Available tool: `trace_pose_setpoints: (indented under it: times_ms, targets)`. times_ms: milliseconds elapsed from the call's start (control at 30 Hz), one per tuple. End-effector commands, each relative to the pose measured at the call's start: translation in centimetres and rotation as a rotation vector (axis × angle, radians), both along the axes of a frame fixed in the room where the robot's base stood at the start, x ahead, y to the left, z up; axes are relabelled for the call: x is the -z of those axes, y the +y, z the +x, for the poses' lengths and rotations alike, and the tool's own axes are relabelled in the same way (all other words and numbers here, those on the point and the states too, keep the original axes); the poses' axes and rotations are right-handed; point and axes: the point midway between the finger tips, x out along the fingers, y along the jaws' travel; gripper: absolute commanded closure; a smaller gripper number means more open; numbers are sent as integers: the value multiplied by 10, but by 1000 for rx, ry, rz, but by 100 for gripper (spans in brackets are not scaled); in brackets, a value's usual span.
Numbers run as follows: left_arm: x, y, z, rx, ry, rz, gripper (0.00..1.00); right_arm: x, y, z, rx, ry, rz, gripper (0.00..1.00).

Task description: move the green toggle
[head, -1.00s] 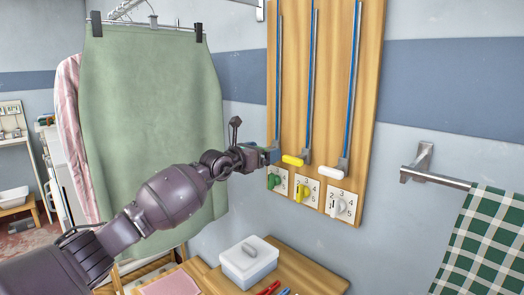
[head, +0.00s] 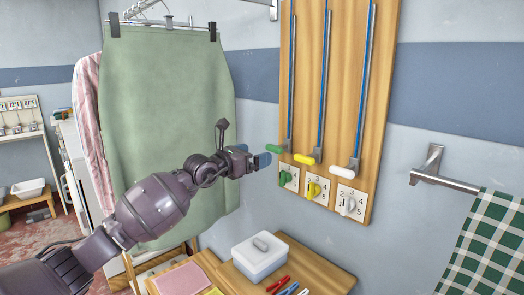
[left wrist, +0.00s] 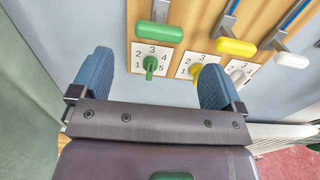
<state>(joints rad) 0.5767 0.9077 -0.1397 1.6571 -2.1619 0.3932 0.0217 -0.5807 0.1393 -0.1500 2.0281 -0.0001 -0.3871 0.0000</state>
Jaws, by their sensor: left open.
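On the wooden board, a green bar-shaped handle (head: 276,150) sits at the foot of the leftmost blue-striped rail. A green rotary knob (head: 285,178) is on the numbered white plate below it. I cannot tell which of the two is the toggle. In the left wrist view the green handle (left wrist: 145,33) and green knob (left wrist: 150,66) both show between and beyond my fingers. My left gripper (head: 262,159) is open and empty, just left of the board and apart from both green parts. Its blue fingers (left wrist: 155,78) show spread in the left wrist view. My right gripper is out of view.
A yellow handle (head: 306,159) and white handle (head: 342,172) are close on the right, above yellow (head: 313,190) and white (head: 348,206) knobs. A green cloth (head: 165,130) hangs at left. A white lidded box (head: 258,262) stands on the table below. A towel rail (head: 445,182) is at right.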

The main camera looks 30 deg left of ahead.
Motion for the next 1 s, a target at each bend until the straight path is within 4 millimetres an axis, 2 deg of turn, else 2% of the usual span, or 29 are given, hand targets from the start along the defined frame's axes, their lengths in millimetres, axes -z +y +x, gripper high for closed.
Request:
trace_pose_setpoints:
  times_ms: [100, 300, 867, 1000]
  targets:
    - [0, 4, -12, 0, 0, 0, 6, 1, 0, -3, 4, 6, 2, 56]
    - [0, 7, -21, 0, -1, -1, 6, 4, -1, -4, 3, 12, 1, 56]
    - [0, 7, -22, 0, -1, 0, 6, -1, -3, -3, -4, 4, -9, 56]
    - [-7, 5, -23, 15, -33, -46, 6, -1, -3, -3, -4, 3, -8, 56]
